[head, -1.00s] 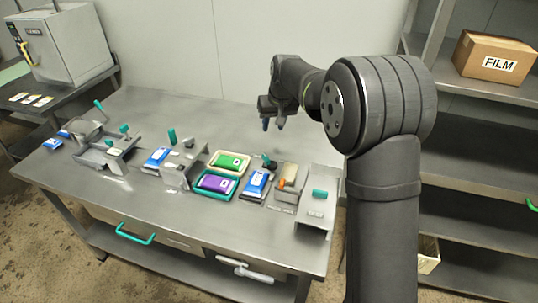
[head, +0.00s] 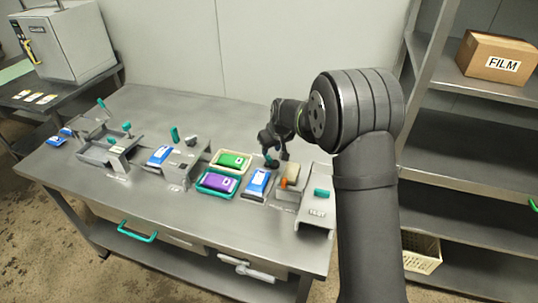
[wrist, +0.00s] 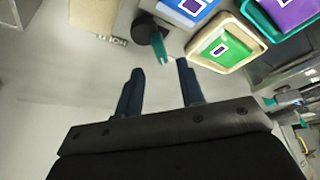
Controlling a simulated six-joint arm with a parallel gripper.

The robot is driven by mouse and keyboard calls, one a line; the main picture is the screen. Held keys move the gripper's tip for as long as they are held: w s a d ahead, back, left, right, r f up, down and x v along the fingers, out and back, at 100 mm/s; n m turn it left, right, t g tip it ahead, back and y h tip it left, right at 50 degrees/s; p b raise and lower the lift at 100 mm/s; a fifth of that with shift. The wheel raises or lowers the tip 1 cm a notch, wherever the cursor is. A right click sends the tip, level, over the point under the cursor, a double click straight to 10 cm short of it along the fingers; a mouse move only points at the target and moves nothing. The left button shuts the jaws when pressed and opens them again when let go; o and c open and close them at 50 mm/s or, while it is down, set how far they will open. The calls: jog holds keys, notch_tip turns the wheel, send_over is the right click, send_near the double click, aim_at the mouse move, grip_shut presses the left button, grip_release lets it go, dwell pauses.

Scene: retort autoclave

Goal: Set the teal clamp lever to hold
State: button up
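A teal clamp lever (wrist: 160,48) on a round black base (wrist: 148,28) shows in the wrist view, just beyond my fingertips. A partly readable label, which looks like HOLD (wrist: 112,40), lies on the surface left of the base. My gripper (wrist: 160,66) is open, its two dark blue fingers apart; the lever's free end appears between the tips, with no clear contact. In the head view my gripper (head: 277,157) is low over the bench, behind a blue pouch (head: 258,181), and largely hides the lever there.
A green pouch (head: 231,160) and a purple pouch (head: 217,184) lie in trays left of my gripper. A grey block with an orange part (head: 290,176) and a TEST fixture (head: 317,212) stand at right. Other teal-handled fixtures fill the left. The back of the bench is clear.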

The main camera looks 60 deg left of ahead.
aim_at(268, 156)
jog(key=shift+x, duration=2.55)
grip_shut()
